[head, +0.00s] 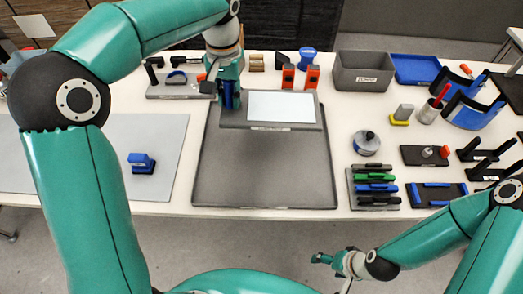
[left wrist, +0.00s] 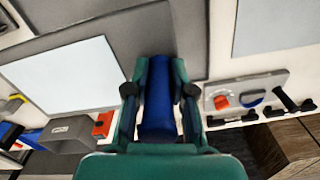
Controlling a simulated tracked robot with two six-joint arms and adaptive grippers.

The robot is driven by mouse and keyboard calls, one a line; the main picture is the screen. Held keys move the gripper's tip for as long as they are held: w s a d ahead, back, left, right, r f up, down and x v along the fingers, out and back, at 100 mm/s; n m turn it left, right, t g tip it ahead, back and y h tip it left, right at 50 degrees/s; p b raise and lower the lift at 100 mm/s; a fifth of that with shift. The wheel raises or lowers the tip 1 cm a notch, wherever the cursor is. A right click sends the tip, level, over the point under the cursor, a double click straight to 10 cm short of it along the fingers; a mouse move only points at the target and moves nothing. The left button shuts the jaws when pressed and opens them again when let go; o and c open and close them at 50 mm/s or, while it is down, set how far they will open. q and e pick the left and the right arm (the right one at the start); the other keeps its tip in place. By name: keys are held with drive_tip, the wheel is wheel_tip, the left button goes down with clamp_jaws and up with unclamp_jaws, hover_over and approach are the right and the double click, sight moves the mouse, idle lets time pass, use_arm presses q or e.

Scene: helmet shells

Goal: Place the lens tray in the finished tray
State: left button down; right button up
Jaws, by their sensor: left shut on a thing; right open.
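In the left wrist view the blue handle (left wrist: 157,112) sits between both fingers, with the white panel (left wrist: 62,75) to the left. The large tray has a low rim and a small front label too small to read; its bare near part shows. My right gripper (head: 322,258) is open and empty, below the table's front edge.
A grey bin (head: 362,76) and a blue tray (head: 415,68) stand at the back. Orange-topped blocks (head: 312,77) stand just behind the lens tray. A rack of coloured-handled tools (head: 373,188) is right of the large tray. A grey mat (head: 110,185) with a blue block (head: 142,163) lies left.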

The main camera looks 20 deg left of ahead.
sight(225, 107)
use_arm(q)
drive_tip(key=r, duration=0.2)
drive_tip(key=a+r, duration=0.1)
drive_tip(key=shift+s+r, duration=0.15)
drive_tip(key=shift+s, duration=0.2)
drive_tip(key=shift+s+f+b, duration=0.1)
drive_tip(key=shift+f+b, duration=0.2)
drive_tip(key=shift+f, duration=0.05)
wheel_tip(225, 107, down, 13)
drive_tip(key=shift+f+b, duration=0.15)
drive_tip(key=shift+b, duration=0.25)
drive_tip(key=shift+f, duration=2.6)
drive_tip(key=c, duration=1)
unclamp_jaws()
wheel_tip(225, 107, up, 12)
drive_tip(key=shift+r, duration=0.1)
